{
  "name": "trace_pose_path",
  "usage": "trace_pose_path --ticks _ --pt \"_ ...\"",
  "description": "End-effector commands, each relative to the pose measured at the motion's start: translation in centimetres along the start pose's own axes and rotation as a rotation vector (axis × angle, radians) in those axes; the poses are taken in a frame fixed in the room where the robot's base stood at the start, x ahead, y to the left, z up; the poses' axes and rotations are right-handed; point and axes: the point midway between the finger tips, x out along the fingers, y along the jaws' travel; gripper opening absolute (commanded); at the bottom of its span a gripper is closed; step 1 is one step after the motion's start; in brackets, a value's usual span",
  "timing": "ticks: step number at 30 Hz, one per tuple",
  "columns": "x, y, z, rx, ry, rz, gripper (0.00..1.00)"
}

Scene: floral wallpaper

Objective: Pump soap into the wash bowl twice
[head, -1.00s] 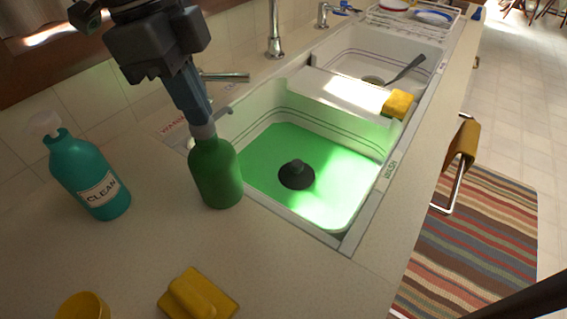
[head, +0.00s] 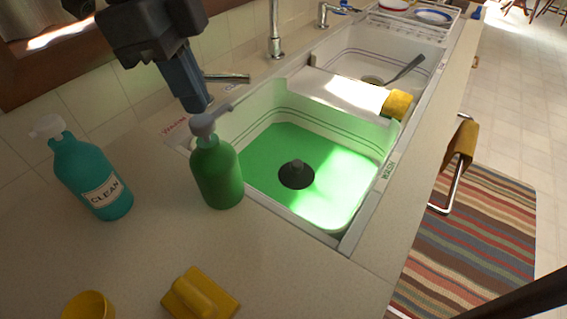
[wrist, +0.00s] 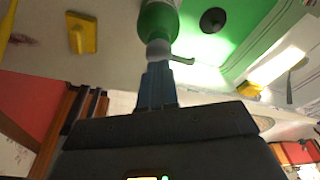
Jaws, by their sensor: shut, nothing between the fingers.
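A green soap bottle (head: 217,176) with a grey pump head (head: 207,126) stands upright on the counter at the near left corner of the wash bowl. Its spout points right, toward the bowl. The wash bowl (head: 347,213), labelled WASH on its rim, has a green-lit floor and a dark plug (head: 296,174). My gripper (head: 199,106) is shut and empty, its tips just above the pump head. In the wrist view, my gripper (wrist: 158,68) points at the pump head (wrist: 158,48) and the green bottle (wrist: 158,20). I cannot tell whether they touch.
A teal bottle (head: 92,182) labelled CLEAN stands to the left. A yellow cup (head: 88,306) and a yellow scrubber (head: 200,296) lie in front. A faucet (head: 275,35) rises behind the bowl. A yellow sponge (head: 397,104) sits on the divider before the second basin (head: 425,50).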

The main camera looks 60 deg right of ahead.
Motion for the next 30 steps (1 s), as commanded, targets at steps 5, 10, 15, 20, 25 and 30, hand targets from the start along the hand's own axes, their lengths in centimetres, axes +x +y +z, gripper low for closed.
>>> trace_pose_path --ticks 5,10,15,20,25,30 --pt "0.2 0.0 0.0 0.0 0.0 0.0 0.0" --pt "0.7 0.0 0.1 0.0 0.0 0.0 0.0" --pt "1.2 0.0 0.2 0.0 0.0 0.0 0.0" --pt "1.7 0.0 0.3 0.0 0.0 0.0 0.0" --pt "2.2 0.0 0.5 0.0 0.0 0.0 0.0" --pt "2.7 0.0 0.6 0.0 0.0 0.0 0.0"
